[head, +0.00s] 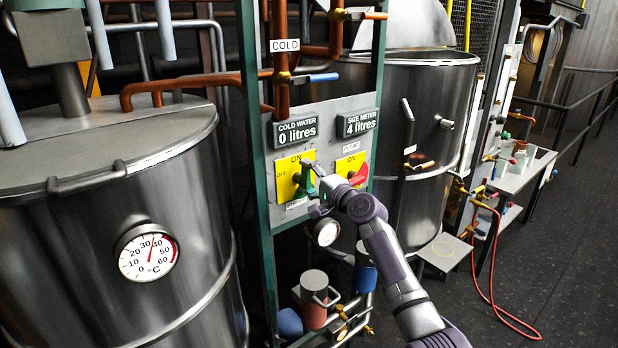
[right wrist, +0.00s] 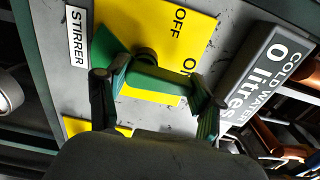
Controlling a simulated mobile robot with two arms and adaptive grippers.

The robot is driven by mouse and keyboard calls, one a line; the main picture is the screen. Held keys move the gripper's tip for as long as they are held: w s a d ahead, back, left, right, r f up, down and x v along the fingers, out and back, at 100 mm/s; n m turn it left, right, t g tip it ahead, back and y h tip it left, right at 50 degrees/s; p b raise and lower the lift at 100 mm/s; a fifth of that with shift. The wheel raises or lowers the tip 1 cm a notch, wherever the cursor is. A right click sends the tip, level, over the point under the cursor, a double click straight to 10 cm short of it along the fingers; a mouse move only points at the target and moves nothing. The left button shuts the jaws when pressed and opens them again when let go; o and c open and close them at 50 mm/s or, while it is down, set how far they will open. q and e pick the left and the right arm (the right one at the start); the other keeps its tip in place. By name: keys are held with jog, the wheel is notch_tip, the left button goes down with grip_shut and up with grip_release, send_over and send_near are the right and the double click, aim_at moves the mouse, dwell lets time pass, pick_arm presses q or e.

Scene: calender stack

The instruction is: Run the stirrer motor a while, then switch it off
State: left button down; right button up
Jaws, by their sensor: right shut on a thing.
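The stirrer switch has a green knob (right wrist: 155,80) on a yellow plate (right wrist: 184,24) marked OFF and ON. A STIRRER label (right wrist: 76,36) is beside it in the right wrist view. My right gripper (right wrist: 154,92) is shut on the knob's bar, one finger at each end. The bar's right end lies near the ON word, which is partly hidden. In the head view, the yellow plate (head: 284,186) is on the grey panel, with my right gripper (head: 312,180) in front, covering part of the knob. My left gripper is not in view.
A second yellow plate with a red knob (head: 358,176) is close to the right of my gripper. Displays above read 0 litres (head: 297,130) and 4 litres (head: 359,123). Steel tanks stand left (head: 80,220) and behind (head: 425,110). Pipes and valves are below.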

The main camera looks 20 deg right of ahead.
jog(key=o, duration=0.7)
jog(key=shift+r, duration=0.5)
jog(key=o, duration=0.4)
jog(key=shift+w+a+f, duration=0.15)
jog(key=shift+w+f, duration=0.05)
jog(key=shift+w, duration=0.05)
jog(key=shift+o, duration=0.2)
jog(key=shift+a+f, duration=0.1)
jog(key=shift+f, duration=0.1)
jog(key=v, duration=1.2)
dwell(4.5)
